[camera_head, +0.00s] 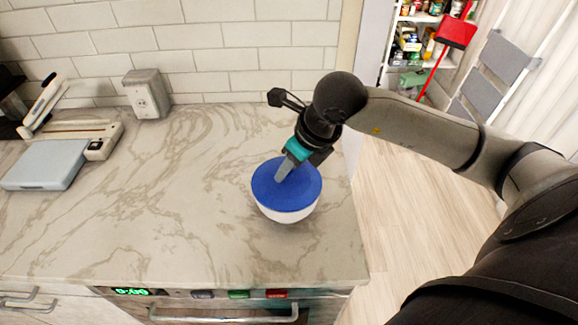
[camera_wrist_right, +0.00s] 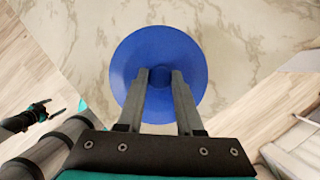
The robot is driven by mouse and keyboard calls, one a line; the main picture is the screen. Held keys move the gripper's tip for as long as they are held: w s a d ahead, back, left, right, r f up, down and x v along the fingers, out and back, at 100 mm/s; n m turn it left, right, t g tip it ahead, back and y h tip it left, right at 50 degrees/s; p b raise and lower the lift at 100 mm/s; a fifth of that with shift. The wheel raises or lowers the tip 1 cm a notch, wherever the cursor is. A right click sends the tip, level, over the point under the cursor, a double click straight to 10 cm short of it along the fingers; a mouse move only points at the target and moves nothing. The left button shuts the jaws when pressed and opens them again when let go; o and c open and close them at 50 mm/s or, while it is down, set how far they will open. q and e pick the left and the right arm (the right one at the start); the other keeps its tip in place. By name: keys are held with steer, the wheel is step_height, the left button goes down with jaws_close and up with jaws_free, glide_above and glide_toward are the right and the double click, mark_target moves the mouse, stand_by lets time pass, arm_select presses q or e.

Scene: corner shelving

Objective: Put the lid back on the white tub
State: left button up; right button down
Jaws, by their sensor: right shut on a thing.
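The round blue lid (camera_head: 303,178) is over the white tub (camera_head: 288,215) near the right end of the counter. The tub's white wall shows below the lid's front edge; I cannot tell whether the lid is fully seated. My right gripper (camera_head: 281,177) comes down from above, shut on the lid's knob. In the right wrist view the lid (camera_wrist_right: 125,62) fills the middle, with the gripper's fingers (camera_wrist_right: 159,78) on either side of its centre, and it hides the tub.
The marble counter (camera_head: 160,215) is clear left of the tub. A scale-like device (camera_head: 50,165) lies at the far left, and a grey outlet box (camera_head: 147,94) stands by the tiled wall. The counter's right edge is close to the tub, with floor beyond.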

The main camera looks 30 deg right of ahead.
jaws_free()
stand_by(0.8)
steer(key=shift+r, duration=0.1)
steer(key=shift+r+p, duration=2.15)
steer(key=shift+r, duration=1.3)
jaws_close()
